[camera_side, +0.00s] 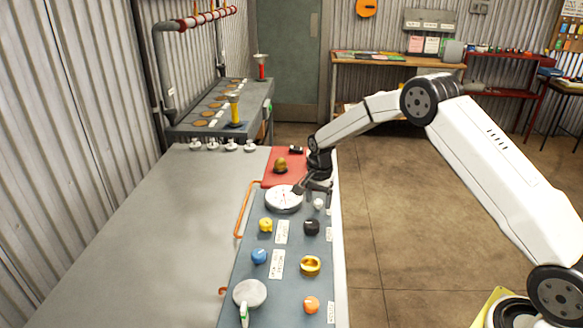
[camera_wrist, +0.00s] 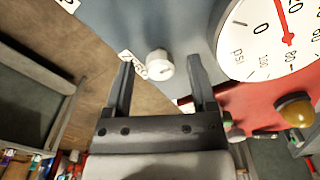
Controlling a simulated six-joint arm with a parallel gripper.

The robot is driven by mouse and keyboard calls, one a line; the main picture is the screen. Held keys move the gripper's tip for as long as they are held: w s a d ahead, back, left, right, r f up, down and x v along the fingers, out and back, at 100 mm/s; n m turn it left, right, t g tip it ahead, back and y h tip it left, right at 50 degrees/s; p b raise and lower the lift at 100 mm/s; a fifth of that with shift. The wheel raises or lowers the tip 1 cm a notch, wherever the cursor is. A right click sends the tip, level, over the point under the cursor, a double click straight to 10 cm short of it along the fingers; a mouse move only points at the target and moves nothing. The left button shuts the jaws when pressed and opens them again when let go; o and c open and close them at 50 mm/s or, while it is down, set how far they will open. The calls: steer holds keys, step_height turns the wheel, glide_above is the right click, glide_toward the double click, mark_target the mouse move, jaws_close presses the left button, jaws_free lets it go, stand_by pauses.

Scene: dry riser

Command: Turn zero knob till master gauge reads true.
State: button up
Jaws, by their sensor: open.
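The white master gauge (camera_side: 283,199) lies face up on the blue-grey panel. In the wrist view its dial (camera_wrist: 246,42) is partly cut off; its red needle points upward in the picture, between the 0 and the 20. The small white zero knob (camera_side: 318,204) stands beside the gauge. In the wrist view the knob (camera_wrist: 159,64) shows between my two fingertips, with a gap on each side. My gripper (camera_wrist: 160,68) is open and empty; in the side view it (camera_side: 316,187) is close above the knob. I cannot tell its exact height over the knob.
The panel also carries a yellow knob (camera_side: 265,225), a black knob (camera_side: 311,227), a blue knob (camera_side: 259,256), a gold knob (camera_side: 310,265) and an orange knob (camera_side: 311,304). A brass piece (camera_side: 280,166) stands on the red area behind the gauge. Bare grey bench (camera_side: 170,240) lies left.

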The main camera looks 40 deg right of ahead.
jaws_close()
steer(key=shift+n, duration=0.4)
steer(key=n, duration=0.3)
steer(key=shift+n, duration=2)
jaws_free()
